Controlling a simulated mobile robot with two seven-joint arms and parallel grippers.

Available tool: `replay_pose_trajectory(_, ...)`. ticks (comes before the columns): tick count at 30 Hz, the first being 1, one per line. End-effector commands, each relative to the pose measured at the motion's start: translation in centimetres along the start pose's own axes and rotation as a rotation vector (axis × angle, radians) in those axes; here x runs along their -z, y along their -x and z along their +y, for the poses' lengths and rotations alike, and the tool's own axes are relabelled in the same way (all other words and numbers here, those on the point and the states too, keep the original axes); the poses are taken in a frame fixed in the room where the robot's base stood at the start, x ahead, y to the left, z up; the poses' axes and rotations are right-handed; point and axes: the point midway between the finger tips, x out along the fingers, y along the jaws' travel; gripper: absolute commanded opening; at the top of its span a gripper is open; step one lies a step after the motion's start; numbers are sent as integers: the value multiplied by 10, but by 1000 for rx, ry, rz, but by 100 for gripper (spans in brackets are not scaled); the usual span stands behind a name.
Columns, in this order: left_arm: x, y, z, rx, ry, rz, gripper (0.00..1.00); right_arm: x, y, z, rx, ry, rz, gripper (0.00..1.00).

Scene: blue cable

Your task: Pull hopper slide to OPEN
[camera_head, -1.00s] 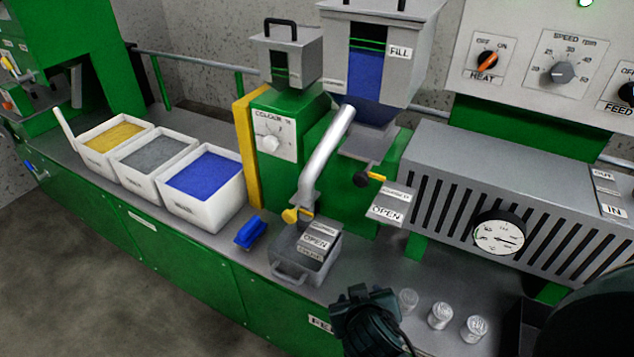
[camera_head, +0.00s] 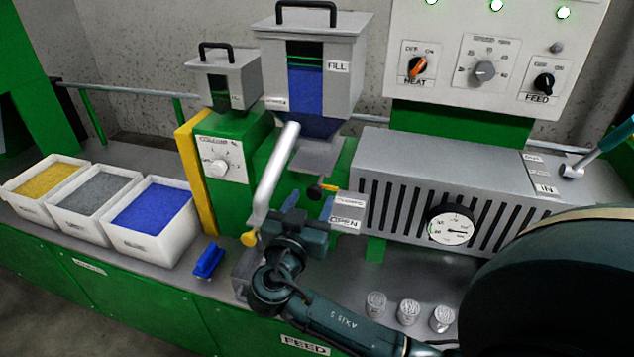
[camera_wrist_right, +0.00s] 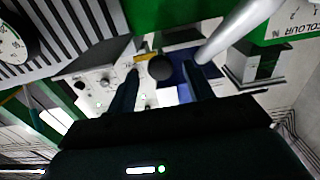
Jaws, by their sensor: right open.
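The hopper (camera_head: 345,85), a grey box marked FILL with blue pellets in its window, stands at the back centre. Below it the slide's black knob (camera_head: 314,191) sits beside a yellow piece (camera_head: 329,188). A grey plate marked OPEN (camera_head: 348,212) is just right of and below the knob. My right gripper (camera_head: 309,204) is open and points up at the knob. In the right wrist view the round black knob (camera_wrist_right: 161,67) shows between the two fingertips (camera_wrist_right: 160,72), with no visible contact. My left gripper is not in view.
A slanted metal tube (camera_head: 275,175) runs close left of my right gripper. A grey slotted housing with a gauge (camera_head: 451,225) stands to the right. Several small metal cups (camera_head: 408,311) and a blue scoop (camera_head: 208,261) are on the bench. White pellet bins (camera_head: 150,240) stand left.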

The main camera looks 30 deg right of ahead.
Motion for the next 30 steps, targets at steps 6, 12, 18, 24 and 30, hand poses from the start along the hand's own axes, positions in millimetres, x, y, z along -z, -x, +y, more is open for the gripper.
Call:
replay_pose_trajectory(6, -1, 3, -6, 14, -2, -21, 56, 2, -38, 0, 0, 2, 2, 52)
replay_pose_trajectory(12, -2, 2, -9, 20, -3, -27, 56, 0, -52, 0, 0, 0, 0, 52)
replay_pose_trajectory(18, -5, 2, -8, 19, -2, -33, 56, -1, -53, 0, 0, 0, -2, 52)
replay_pose_trajectory(24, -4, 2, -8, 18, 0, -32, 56, 0, -53, 0, 1, 0, -1, 43)
replay_pose_trajectory(30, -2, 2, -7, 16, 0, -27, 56, 0, -53, 0, 1, 0, -1, 26)
